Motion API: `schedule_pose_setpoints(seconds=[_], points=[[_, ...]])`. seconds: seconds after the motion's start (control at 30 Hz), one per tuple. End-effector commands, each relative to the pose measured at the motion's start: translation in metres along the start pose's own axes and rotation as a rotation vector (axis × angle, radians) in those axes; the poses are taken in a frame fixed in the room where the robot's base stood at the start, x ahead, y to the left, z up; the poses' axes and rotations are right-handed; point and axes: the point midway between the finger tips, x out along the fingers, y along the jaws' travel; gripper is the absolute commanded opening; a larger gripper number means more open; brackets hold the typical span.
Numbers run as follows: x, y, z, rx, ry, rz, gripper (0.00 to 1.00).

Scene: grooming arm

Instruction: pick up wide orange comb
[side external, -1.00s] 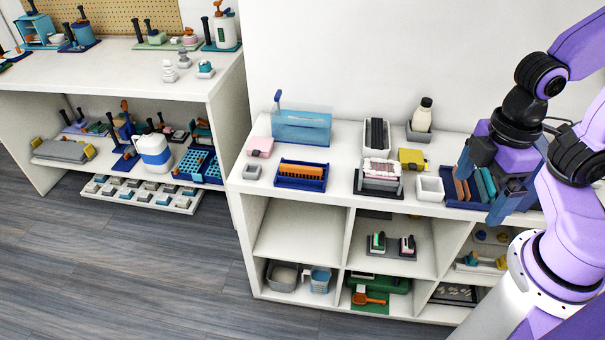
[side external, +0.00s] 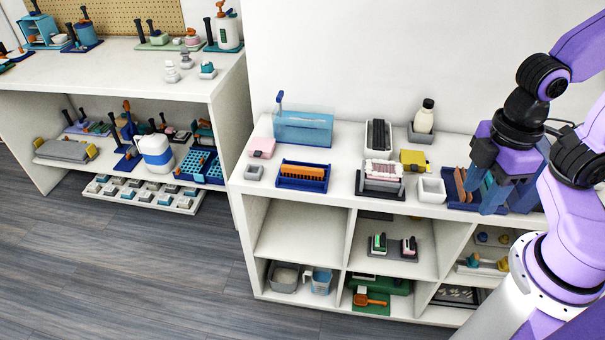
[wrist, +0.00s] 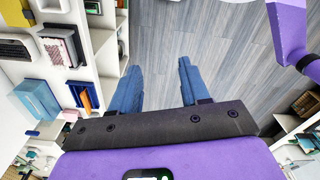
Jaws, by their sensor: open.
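A wide orange comb (side external: 302,171) lies in a blue tray (side external: 303,186) on the white shelf top, left of its middle in the side view. In the wrist view the orange comb (wrist: 87,103) shows at the left, in its blue tray beside a teal box. My gripper (side external: 505,198) is far to the right of the comb, near the shelf's right end and in front of the blue rack there. Its two blue fingers are apart with nothing between them; in the wrist view my gripper (wrist: 158,88) has only floor between its fingers.
A translucent blue box (side external: 302,128) stands behind the comb tray. A pink block (side external: 261,147) and a small grey holder (side external: 254,172) are to its left. A pink-topped brush stand (side external: 381,178), yellow block (side external: 413,157) and white cup (side external: 431,190) lie between comb and gripper.

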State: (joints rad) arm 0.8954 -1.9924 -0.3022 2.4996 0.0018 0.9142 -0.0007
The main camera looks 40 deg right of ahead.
Motion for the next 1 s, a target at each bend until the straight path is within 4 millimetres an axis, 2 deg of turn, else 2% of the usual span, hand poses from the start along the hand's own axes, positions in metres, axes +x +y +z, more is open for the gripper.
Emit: schedule_pose_setpoints(seconds=[0.17,0.37,0.5,0.7,1.0], points=[[-0.004,0.013,-0.027,0.021,-0.003,0.001,0.46],[-0.01,0.051,-0.09,0.067,-0.008,0.004,0.46],[-0.009,0.085,-0.133,0.099,-0.012,0.006,0.46],[-0.002,0.14,-0.186,0.145,-0.017,0.007,0.46],[0.024,0.233,-0.24,0.216,-0.024,0.007,0.46]])
